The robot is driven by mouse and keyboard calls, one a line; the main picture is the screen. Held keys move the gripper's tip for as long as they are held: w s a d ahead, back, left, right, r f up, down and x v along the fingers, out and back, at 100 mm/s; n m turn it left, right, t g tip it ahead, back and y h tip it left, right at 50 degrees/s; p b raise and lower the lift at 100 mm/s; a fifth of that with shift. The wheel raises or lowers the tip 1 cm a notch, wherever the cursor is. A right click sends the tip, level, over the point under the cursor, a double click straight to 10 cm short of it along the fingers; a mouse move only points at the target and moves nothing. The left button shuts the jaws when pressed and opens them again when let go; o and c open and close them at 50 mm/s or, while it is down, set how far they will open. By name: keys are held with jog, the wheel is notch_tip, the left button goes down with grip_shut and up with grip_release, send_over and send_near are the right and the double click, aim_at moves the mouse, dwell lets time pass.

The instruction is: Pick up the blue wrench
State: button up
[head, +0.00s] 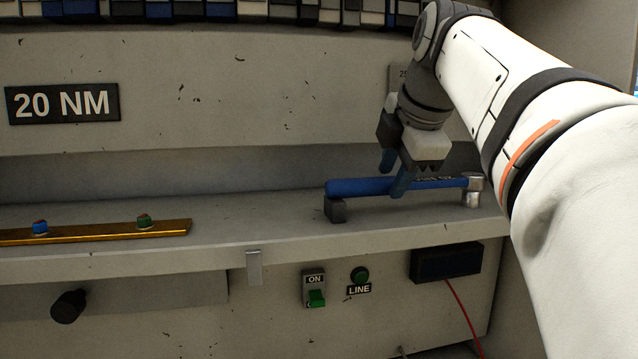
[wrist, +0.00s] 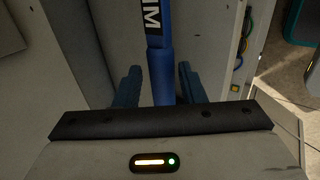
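The blue wrench (head: 362,187) has a long blue handle and a silver head at its right end. It lies level on the shelf, its left end on a small dark block (head: 335,209). My gripper (head: 395,178) has blue fingers and points down at the handle. In the wrist view the handle (wrist: 161,70) runs between the two fingers of my gripper (wrist: 159,84), with a gap on each side. The fingers are open. The handle's near part is hidden behind the gripper body.
The shelf (head: 250,215) has free room left of the wrench. A brass strip (head: 100,233) with a blue and a green knob lies at the left. Below are an ON switch (head: 315,290), a LINE button (head: 360,275) and a dark box (head: 446,262). The back wall carries a 20 NM sign (head: 62,103).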

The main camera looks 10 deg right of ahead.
aim_at(393, 179)
jog(key=x, duration=0.3)
jog(key=shift+d+f, duration=0.15)
jog(key=shift+f, duration=0.05)
grip_shut()
jog(key=shift+r, duration=0.1)
